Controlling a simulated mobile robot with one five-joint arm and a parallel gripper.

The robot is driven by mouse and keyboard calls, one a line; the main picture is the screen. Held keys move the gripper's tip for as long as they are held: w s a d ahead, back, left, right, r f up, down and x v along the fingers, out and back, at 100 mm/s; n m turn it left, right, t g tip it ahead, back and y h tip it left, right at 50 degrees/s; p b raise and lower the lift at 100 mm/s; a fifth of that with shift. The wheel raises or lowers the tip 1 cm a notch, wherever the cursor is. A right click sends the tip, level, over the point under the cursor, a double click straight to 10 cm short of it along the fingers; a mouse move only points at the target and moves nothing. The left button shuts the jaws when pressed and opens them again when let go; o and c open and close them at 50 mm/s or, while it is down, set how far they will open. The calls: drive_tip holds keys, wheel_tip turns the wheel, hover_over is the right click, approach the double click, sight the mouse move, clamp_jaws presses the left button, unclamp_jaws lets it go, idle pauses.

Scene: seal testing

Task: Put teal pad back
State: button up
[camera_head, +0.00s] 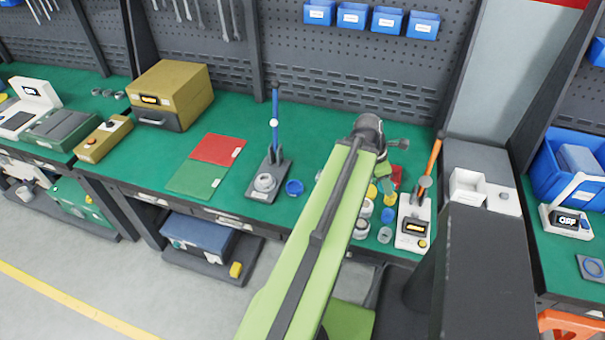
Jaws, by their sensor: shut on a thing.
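My lime-green arm reaches from the bottom of the view over the bench. My gripper (384,143) is at its far end, above the back part of the green bench top. The arm and wrist hide most of the fingers. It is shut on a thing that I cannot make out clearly.
A blue-handled press (274,125) stands left of my arm, near red (217,149) and green (201,178) mats. Several small cups and rings crowd the bench right of the arm, beside an orange-handled tester (414,220). The bench (240,115) is clear behind the mats.

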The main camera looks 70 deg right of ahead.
drive_tip(key=w+d+f+n+t+h+b, duration=0.15)
drive_tip(key=w+n, duration=0.35)
drive_tip(key=w, duration=0.5)
drive_tip(key=w+d+f+n+t+h, duration=0.1)
drive_tip(key=w+d+n, duration=0.25)
drive_tip(key=w, duration=0.75)
drive_tip(key=b, duration=0.7)
hover_over(303, 172)
drive_tip(key=a, duration=0.1)
drive_tip(key=f, duration=0.7)
drive_tip(key=shift+w, duration=0.3)
wheel_tip(303, 172, down, 4)
drive_tip(key=b, duration=0.4)
drive_tip(key=shift+f+b, duration=0.15)
drive_tip(key=shift+b, duration=0.25)
drive_tip(key=shift+r, duration=0.25)
drive_tip(key=shift+f, duration=0.25)
drive_tip(key=o, duration=1.5)
drive_tip(key=shift+r, duration=0.1)
